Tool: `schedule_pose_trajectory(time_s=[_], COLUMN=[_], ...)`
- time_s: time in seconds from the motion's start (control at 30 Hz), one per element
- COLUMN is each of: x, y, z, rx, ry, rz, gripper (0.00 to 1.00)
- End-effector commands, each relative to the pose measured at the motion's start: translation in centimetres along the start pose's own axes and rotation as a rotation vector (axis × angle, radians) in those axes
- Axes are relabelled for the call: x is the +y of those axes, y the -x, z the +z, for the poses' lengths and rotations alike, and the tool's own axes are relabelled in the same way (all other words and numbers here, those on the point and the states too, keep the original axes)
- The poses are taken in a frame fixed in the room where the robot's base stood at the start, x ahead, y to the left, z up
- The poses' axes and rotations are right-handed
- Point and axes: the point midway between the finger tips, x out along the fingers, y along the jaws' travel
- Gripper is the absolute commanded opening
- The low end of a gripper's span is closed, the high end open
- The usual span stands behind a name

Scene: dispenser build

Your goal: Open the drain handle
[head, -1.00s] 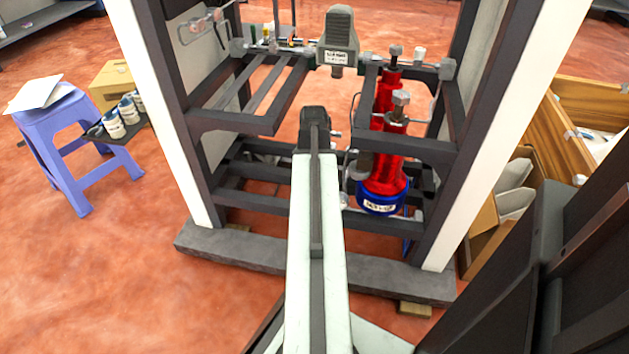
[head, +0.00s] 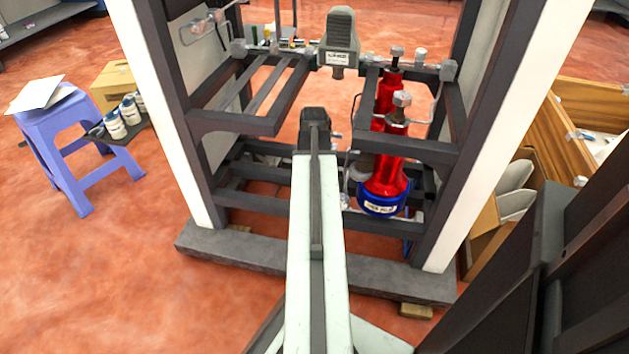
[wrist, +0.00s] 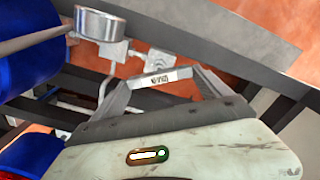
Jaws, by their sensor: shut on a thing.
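A pale grey labelled piece (wrist: 160,78), which looks like the drain handle, lies across the front of my gripper (wrist: 163,88) in the wrist view. My gripper is shut on it; the exact contact is partly hidden by the gripper's own body. A red cylinder assembly (head: 385,140) with a blue, labelled base (head: 382,203) stands in the dark frame in the head view. In that view my arm hides the drain handle and the gripper's fingertips.
The dark frame (head: 240,122) has bars around the working space, with white posts at both sides. Thin pipes run near the cylinder. A blue stool (head: 55,120) stands left; a wooden crate (head: 550,125) stands right.

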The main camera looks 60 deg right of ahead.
Motion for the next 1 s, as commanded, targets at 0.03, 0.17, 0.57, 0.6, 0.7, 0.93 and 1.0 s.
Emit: schedule_pose_trajectory(time_s=[0.03,0.17,0.57,0.6,0.7,0.93,1.0], x=[-0.11,-0.17,-0.33,-0.34,-0.37,-0.43,-0.44], y=[0.01,0.02,0.02,0.02,0.02,0.02,0.02], z=[-0.1,-0.1,-0.06,-0.05,-0.03,0.01,0.02], rx=[0.002,0.003,0.004,0.004,0.005,0.005,0.006], ry=[0.044,0.167,0.546,0.584,0.672,0.846,0.888], rz=[-0.002,-0.002,-0.002,-0.002,-0.002,-0.002,-0.002], gripper=[0.47,0.47,0.47,0.47,0.47,0.47,0.47])
